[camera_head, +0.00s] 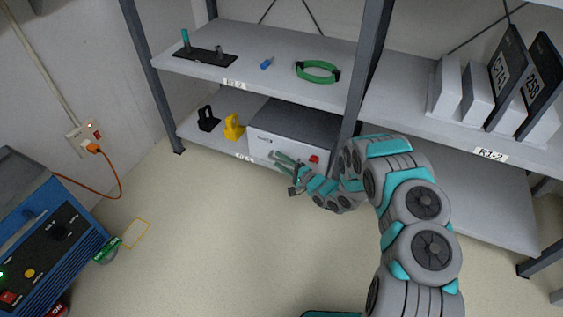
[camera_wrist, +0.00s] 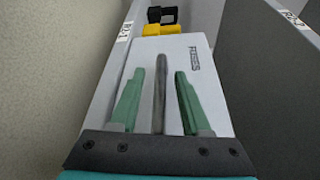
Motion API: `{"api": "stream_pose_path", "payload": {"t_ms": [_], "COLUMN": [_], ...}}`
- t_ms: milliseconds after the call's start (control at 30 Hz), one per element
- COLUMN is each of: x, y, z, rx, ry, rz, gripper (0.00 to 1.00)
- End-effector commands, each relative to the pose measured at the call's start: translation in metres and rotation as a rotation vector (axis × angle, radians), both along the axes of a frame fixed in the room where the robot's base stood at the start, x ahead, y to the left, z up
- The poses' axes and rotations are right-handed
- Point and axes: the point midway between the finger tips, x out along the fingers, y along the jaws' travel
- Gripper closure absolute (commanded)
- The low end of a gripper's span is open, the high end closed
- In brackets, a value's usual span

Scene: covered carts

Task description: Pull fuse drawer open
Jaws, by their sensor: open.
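The fuse drawer (camera_head: 262,144) is the pale front of a grey-topped box on the lower shelf in the head view. In the wrist view the drawer front (camera_wrist: 205,85) fills the middle and bears a dark label reading roughly "FUSES". A dark bar handle (camera_wrist: 160,90) runs lengthwise on it. My gripper (camera_head: 282,161) is at the drawer front, with its green fingers apart. In the wrist view my gripper (camera_wrist: 159,74) has one finger on each side of the handle, with gaps visible. I cannot tell how deep the fingers reach. The drawer looks shut.
A red part (camera_head: 314,159) is on the box front, right of my gripper. A yellow item (camera_head: 234,127) and a black item (camera_head: 208,119) stand left of the box. A shelf post (camera_head: 357,85) rises close to my arm. The floor (camera_head: 235,225) in front is clear.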

Motion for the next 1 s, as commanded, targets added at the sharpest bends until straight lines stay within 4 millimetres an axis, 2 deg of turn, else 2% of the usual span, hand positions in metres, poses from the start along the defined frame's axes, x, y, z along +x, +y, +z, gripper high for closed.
{"api": "stream_pose_path", "payload": {"t_ms": [133, 533, 1000], "x": [0.0, 0.0, -0.0001], "y": [-0.0003, -0.0004, -0.0005], "z": [0.0001, 0.0002, 0.0], "rx": [0.0, 0.0, -0.001], "ry": [0.0, 0.0, 0.001], "rz": [0.0, 0.0, 0.0], "gripper": [0.54, 0.99, 1.0]}}
